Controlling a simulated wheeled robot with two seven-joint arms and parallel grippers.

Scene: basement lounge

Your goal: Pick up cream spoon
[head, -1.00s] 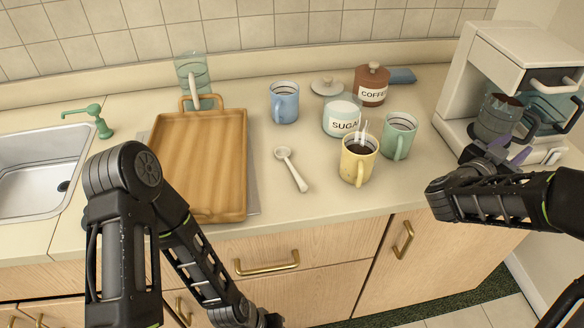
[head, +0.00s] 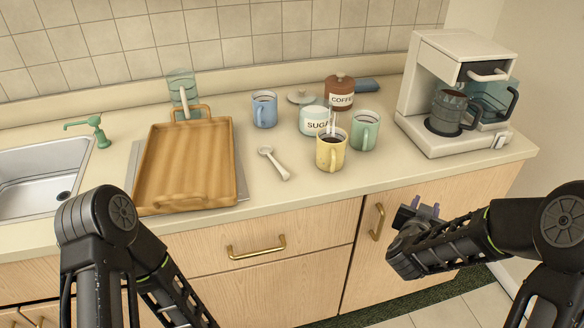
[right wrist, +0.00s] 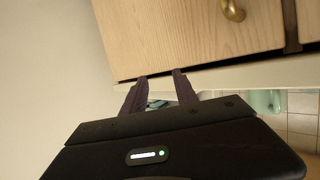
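The cream spoon (head: 273,163) lies on the counter, its bowl toward the back and its handle toward the front. It is between the wooden tray and the yellow mug, and nothing touches it. My right gripper (head: 426,207) is in front of the cabinet door, below the counter edge, to the right of the spoon and apart from it. In the right wrist view its two fingers (right wrist: 160,80) are spread with nothing held between them. My left arm comes in at the lower left, and its gripper is out of the picture.
A yellow mug (head: 332,150), green mug (head: 364,131), blue mug (head: 264,109), sugar jar (head: 313,121) and coffee jar (head: 339,91) stand around the spoon. A wooden tray (head: 187,169) lies left. A coffee maker (head: 440,142) stands right. The counter before the spoon is clear.

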